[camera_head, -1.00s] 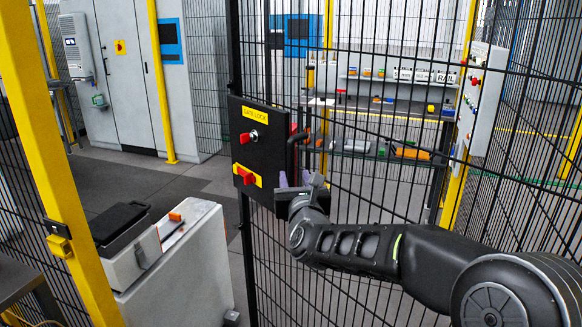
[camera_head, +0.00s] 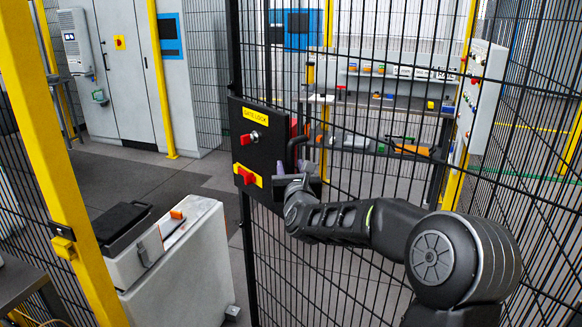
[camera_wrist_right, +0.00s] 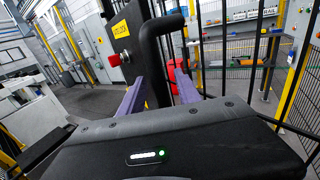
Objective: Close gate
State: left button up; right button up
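The black mesh gate (camera_head: 345,258) stands open, with a gap between it and the yellow post (camera_head: 65,165) on the left. Its black lock box (camera_head: 242,166) has a "GATE LOCK" label and a red knob (camera_head: 245,175). A bent black handle (camera_head: 294,146) is on the box's right side; it also shows in the right wrist view (camera_wrist_right: 150,60). My right gripper (camera_head: 280,169) is at the handle. In the right wrist view its purple fingers (camera_wrist_right: 158,85) are apart with the handle bar between them, and a gap shows beside the right finger. My left gripper is not in view.
A small yellow-and-black catch (camera_head: 62,240) is on the yellow post. A white cabinet (camera_head: 185,268) stands behind the opening. Shelves (camera_head: 385,100) with small items and a control panel (camera_head: 482,95) stand behind the mesh.

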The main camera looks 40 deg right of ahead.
jog(key=shift+c, duration=0.4)
grip_shut()
dwell(0.9)
